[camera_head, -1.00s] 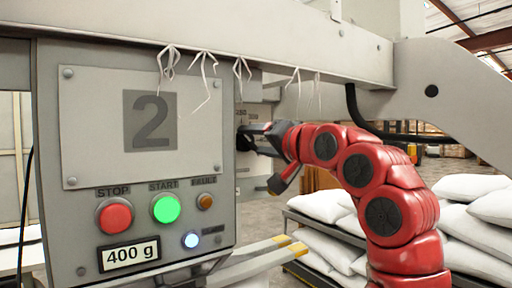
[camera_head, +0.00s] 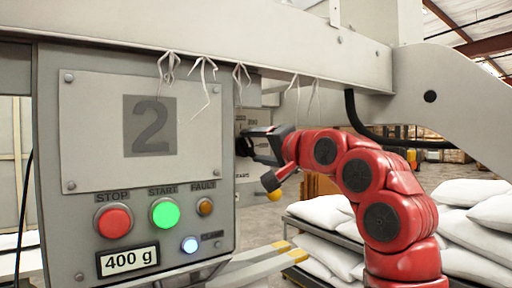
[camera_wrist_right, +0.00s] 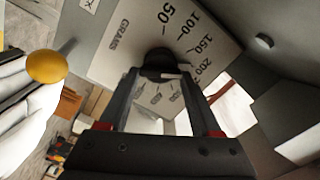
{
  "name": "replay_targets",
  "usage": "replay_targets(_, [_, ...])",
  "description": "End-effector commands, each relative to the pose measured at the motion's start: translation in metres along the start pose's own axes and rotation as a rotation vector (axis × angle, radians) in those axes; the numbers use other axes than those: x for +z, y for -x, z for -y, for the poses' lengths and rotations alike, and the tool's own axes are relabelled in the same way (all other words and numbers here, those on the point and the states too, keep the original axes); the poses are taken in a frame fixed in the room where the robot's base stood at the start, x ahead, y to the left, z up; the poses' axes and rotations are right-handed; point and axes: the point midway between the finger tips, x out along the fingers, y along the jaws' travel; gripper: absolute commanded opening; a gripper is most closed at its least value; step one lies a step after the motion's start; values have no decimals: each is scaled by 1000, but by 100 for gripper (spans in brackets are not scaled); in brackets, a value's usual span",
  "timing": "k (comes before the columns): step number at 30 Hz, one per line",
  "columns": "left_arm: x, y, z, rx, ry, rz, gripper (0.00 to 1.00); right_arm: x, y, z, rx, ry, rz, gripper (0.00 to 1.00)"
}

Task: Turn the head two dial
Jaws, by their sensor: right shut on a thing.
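The number 2 head's dial is a black round knob (camera_wrist_right: 158,58) on a pale scale plate (camera_wrist_right: 135,42) marked GRAMS, 50, 100, 150 and 200. My right gripper (camera_wrist_right: 158,78) is shut on this knob, with a finger on either side of it in the wrist view. In the head view my right gripper (camera_head: 248,144) reaches in from the right to the side of the grey control box (camera_head: 90,170), and its fingers mostly hide the knob. Which mark the knob points at cannot be told. The display (camera_head: 128,260) reads 400 g. My left gripper is not in view.
The box front has a red STOP button (camera_head: 114,220), a lit green START button (camera_head: 165,212) and an orange FAULT light (camera_head: 205,207). A yellow ball (camera_wrist_right: 47,66) on a rod is near my gripper. A grey beam (camera_head: 230,40) with hanging threads runs above. White pillows (camera_head: 470,225) are stacked at right.

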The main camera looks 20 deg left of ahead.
Motion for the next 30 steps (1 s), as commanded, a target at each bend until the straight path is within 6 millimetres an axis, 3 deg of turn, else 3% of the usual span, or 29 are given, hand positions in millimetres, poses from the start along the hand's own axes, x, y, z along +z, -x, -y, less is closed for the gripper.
replay_targets(1, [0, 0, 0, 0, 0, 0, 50, 0, 0, -1, 1, 0, 1, 68])
replay_targets(6, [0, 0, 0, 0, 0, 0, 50, 0, 0, 0, 1, 0, 1, 95])
replay_targets(17, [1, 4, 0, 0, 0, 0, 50, 0, 6, -1, -3, 1, -1, 95])
replay_targets(23, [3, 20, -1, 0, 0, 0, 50, 0, 42, -3, -5, 2, -6, 95])
replay_targets(30, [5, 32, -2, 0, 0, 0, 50, -1, 108, -2, -2, 2, -6, 95])
